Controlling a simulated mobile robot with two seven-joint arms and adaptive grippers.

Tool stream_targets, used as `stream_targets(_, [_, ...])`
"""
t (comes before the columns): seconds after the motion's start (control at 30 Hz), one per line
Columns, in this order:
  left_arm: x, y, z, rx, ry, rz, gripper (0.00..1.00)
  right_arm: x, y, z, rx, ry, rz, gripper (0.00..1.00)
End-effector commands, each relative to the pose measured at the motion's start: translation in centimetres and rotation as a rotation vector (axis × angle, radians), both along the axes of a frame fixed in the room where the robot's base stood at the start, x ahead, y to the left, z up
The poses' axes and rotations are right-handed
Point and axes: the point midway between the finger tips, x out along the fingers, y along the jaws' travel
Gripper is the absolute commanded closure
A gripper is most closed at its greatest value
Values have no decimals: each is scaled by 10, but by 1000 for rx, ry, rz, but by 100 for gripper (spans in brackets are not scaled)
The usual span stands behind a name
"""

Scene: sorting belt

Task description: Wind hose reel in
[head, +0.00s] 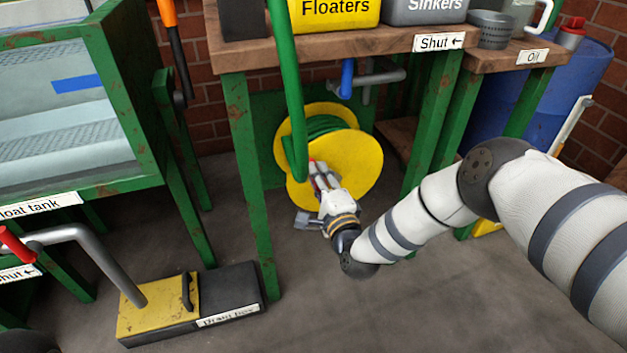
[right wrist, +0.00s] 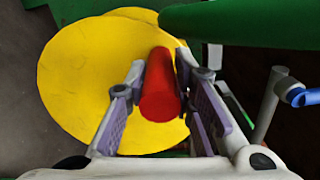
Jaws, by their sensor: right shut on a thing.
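The yellow hose reel (head: 360,165) stands under the wooden bench, with green hose (head: 325,127) wound on it. A length of green hose (head: 287,75) runs from the reel up past the bench front. My right gripper (head: 316,168) is at the front of the reel, shut on its red handle. In the right wrist view the red handle (right wrist: 159,90) lies between the two fingers (right wrist: 160,95), with the yellow reel disc (right wrist: 75,85) behind it. The hose (right wrist: 250,22) crosses the top of that view. My left gripper is not in view.
The bench (head: 340,48) bears a yellow Floaters bin (head: 338,10) and a grey Sinkers bin (head: 425,10). Green bench legs (head: 248,180) flank the reel. A blue barrel (head: 575,85) stands at right. A yellow-and-black box (head: 160,312) is on the floor at left, below the float tank (head: 60,115).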

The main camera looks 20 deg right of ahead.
Motion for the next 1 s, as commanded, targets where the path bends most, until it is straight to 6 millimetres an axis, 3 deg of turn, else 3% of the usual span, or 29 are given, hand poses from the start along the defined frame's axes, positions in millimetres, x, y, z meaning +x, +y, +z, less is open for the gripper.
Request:
stream_targets(0.7, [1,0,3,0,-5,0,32,3,-7,12,-7,-17,-3,100])
stream_targets(0.73, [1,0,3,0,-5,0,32,3,-7,12,-7,-17,-4,75])
stream_targets(0.8, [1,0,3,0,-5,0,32,3,-7,12,-7,-17,-3,60])
stream_targets(1.0, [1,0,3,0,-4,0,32,2,-7,9,-7,-11,-3,57])
